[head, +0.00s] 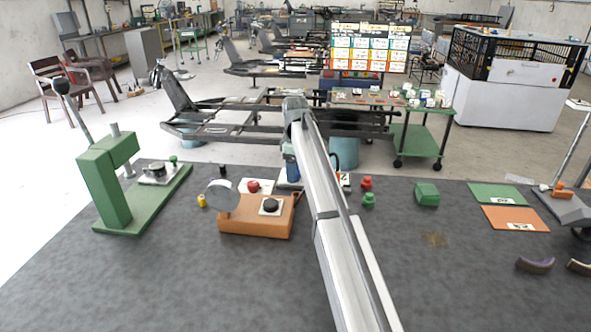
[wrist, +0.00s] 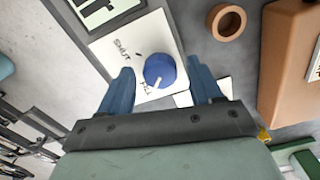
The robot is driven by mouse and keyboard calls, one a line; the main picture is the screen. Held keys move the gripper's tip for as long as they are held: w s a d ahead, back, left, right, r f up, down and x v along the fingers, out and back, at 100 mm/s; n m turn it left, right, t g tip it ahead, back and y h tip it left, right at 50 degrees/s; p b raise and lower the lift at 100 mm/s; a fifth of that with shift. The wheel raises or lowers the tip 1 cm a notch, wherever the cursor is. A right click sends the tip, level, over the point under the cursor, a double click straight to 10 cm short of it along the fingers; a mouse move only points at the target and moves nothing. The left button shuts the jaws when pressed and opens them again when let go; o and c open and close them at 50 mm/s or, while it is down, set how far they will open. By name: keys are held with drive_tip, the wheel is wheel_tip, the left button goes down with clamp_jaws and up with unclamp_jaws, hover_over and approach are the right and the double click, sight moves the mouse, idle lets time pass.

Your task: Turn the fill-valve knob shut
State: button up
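The round blue fill-valve knob (wrist: 160,71) is on a white plate (wrist: 112,55) in the wrist view. The plate carries the word SHUT and a second word that looks like FILL. A white pointer line on the knob is turned toward that second word, away from SHUT. My gripper (wrist: 159,68) is open, with one blue finger on each side of the knob. Gaps show between the fingers and the knob; I cannot tell how far down the fingertips reach. In the head view my arm hides most of this spot.
An orange block (head: 255,217) with a dial and black button stands left of my arm. A green press (head: 107,180) is further left. Red and green knobs (head: 368,191) and a green block (head: 427,194) lie right. The front left of the bench is clear.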

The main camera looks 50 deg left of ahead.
drive_tip(key=c, duration=1)
drive_tip(key=shift+m, duration=0.3)
drive_tip(key=m, duration=0.3)
drive_tip(key=shift+m, duration=0.4)
drive_tip(key=m, duration=0.4)
drive_tip(key=shift+m, duration=0.3)
drive_tip(key=m, duration=0.8)
drive_tip(key=shift+m, duration=0.3)
